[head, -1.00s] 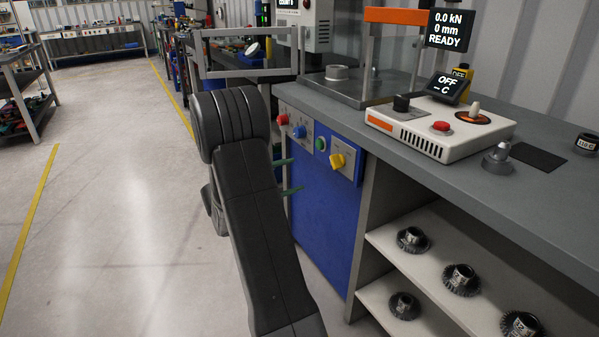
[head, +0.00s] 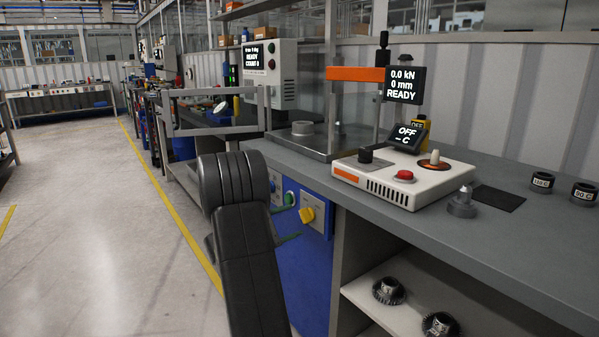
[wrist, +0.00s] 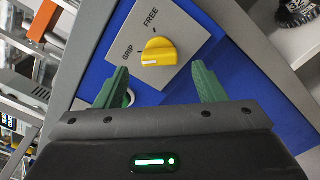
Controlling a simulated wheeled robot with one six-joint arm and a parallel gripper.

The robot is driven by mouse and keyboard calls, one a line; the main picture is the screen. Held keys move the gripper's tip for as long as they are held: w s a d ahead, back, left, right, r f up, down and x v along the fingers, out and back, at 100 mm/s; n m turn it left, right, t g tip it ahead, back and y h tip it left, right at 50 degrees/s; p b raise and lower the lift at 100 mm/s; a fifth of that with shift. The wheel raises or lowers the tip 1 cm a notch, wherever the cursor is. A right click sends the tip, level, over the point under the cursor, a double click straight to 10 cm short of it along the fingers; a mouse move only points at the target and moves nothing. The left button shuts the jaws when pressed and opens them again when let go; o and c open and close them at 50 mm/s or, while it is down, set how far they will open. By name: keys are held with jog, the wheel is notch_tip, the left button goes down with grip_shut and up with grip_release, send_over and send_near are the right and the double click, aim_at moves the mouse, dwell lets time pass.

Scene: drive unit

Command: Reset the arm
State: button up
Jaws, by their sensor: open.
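My arm (head: 240,235) reaches toward the blue panel on the bench front. My gripper (head: 287,219) is partly hidden behind it in the head view, with its green fingers showing. In the wrist view my gripper (wrist: 160,68) is open and empty, its green fingers apart. A yellow knob (wrist: 158,52) lies ahead, between the fingertips in the picture; I cannot tell any contact. Its plate (wrist: 182,35) is marked GRIP and FREE; which mark the knob points to is unclear. The knob (head: 307,215) also shows in the head view, just right of the fingers.
The grey bench top (head: 400,240) holds a white heater unit (head: 400,178) reading OFF and a metal part (head: 462,203). A press display (head: 405,85) reads 0.0 kN, 0 mm, READY. Gears (head: 389,290) sit on the shelf below. The floor (head: 90,230) at left is clear.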

jog(key=x, duration=0.4)
jog(key=shift+b, duration=0.3)
jog(key=p, duration=0.2)
send_near(302, 219)
jog(key=b+x, duration=0.2)
jog(key=x, duration=0.7)
jog(key=shift+w+d, duration=0.15)
jog(key=shift+w, duration=0.15)
jog(key=shift+s+a+r+m+b, duration=0.15)
jog(key=shift+m+b, duration=0.75)
jog(key=shift+m, duration=1.8)
jog(key=shift+a+m+b, duration=0.1)
jog(key=shift+m+b, duration=0.8)
jog(key=shift+m, duration=1.8)
jog(key=shift+s+a+r+m+b, duration=0.15)
jog(key=shift+m+b, duration=0.75)
jog(key=shift+m, duration=1.8)
